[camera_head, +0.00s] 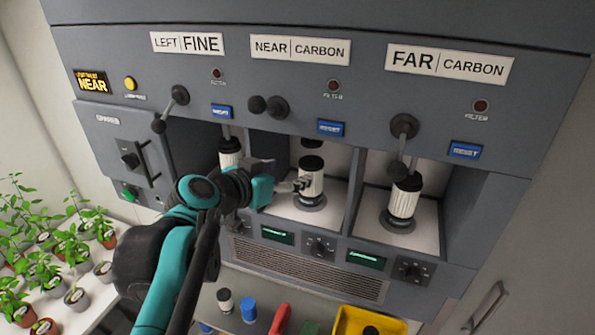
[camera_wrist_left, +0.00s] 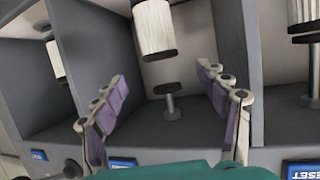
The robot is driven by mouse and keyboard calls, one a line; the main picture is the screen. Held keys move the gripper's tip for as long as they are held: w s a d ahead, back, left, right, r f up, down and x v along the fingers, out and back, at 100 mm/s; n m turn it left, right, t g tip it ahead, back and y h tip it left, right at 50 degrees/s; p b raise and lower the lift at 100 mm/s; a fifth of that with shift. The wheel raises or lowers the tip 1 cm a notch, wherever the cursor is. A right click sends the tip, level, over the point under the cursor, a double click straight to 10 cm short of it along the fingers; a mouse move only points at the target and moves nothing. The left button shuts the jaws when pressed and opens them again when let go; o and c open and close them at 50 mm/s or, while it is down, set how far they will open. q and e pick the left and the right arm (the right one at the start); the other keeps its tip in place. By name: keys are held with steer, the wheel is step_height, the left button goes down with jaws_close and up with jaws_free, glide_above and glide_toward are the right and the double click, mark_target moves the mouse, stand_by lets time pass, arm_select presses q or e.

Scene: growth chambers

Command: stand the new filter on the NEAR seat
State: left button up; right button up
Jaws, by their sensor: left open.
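A white ribbed filter (camera_head: 311,182) with dark end caps stands upright on the dark round seat (camera_head: 309,204) of the NEAR bay. A dark clamp pad (camera_head: 312,144) is above it, with a gap between. My left gripper (camera_head: 299,184) is open at the front left of this filter. The left wrist view is upside down; there the filter (camera_wrist_left: 153,28) is beyond the open fingers (camera_wrist_left: 163,78), with the clamp pad (camera_wrist_left: 167,88) below it in the picture. The fingers do not grip the filter. My right gripper is out of view.
Filters also stand in the FINE bay (camera_head: 230,150) and FAR bay (camera_head: 404,198), with grey walls between bays. The NEAR lever knob (camera_head: 257,105) sticks out above. Below are a yellow bin (camera_head: 345,320), a blue item (camera_head: 248,308) and a white-and-black cylinder (camera_head: 225,298). Potted plants fill the left.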

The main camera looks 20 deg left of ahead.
arm_select(q)
steer(key=s+f+n+g+y, duration=0.1)
steer(key=s+f+g, duration=0.1)
steer(key=s+f, duration=0.3)
steer(key=s+d+f+n+g+y, duration=0.1)
steer(key=s+f, duration=0.4)
steer(key=f, duration=0.7)
steer(key=s+d+f+n+g+y, duration=0.1)
steer(key=s+f+g, duration=0.2)
steer(key=f, duration=0.6)
steer(key=s, duration=0.2)
steer(key=shift+s+d+g+y, duration=0.2)
steer(key=shift+s+g+y, duration=0.1)
step_height(320, 180, down, 35)
steer(key=b, duration=3.5)
steer(key=shift+f, duration=0.1)
